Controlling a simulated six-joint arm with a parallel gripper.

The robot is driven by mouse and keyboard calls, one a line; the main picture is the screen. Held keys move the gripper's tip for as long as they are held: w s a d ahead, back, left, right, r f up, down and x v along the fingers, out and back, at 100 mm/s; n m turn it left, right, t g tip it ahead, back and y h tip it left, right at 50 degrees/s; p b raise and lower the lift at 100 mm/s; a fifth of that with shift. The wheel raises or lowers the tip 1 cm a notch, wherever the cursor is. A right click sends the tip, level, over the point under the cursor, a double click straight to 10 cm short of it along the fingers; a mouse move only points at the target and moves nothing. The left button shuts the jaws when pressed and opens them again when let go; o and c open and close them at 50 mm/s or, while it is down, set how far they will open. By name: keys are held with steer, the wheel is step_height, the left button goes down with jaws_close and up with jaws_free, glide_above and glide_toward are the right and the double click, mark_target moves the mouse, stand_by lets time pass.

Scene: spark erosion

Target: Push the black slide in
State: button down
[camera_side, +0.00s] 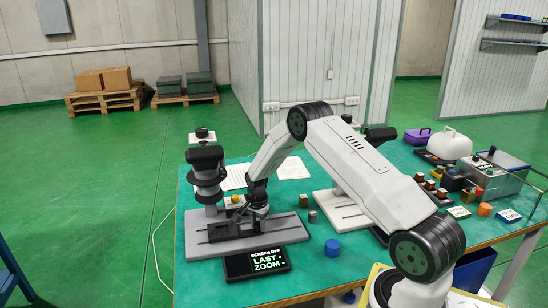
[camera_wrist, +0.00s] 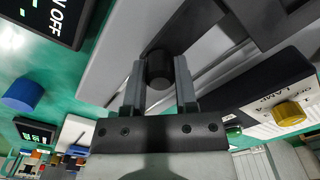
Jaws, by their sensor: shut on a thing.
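My gripper (camera_wrist: 159,85) is shut on a black round knob (camera_wrist: 159,70), with one grey finger on each side of it. The knob stands by a dark bar (camera_wrist: 190,25) that looks like part of the black slide, over a grey base plate (camera_wrist: 115,70) with grooves. In the side view my gripper (camera_side: 257,208) is low over the grey base plate (camera_side: 288,230), just right of the black microscope-like stand (camera_side: 206,175). The fingers and the knob are too small there to tell apart. How far in the slide sits is not clear.
A lamp box with a yellow knob (camera_wrist: 289,113) is close on the right in the wrist view. A black display (camera_side: 255,262) reading "SCREEN OFF LAST ZOOM" lies before the plate. A blue cylinder (camera_side: 332,248) and small blocks (camera_side: 303,201) stand to the right.

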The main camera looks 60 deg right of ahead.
mark_target(249, 232)
steer(key=shift+w+a, duration=1.2)
steer(key=shift+c, duration=1.9)
jaws_free()
steer(key=shift+r, duration=0.2)
step_height(249, 232, up, 8)
steer(key=shift+f, duration=0.25)
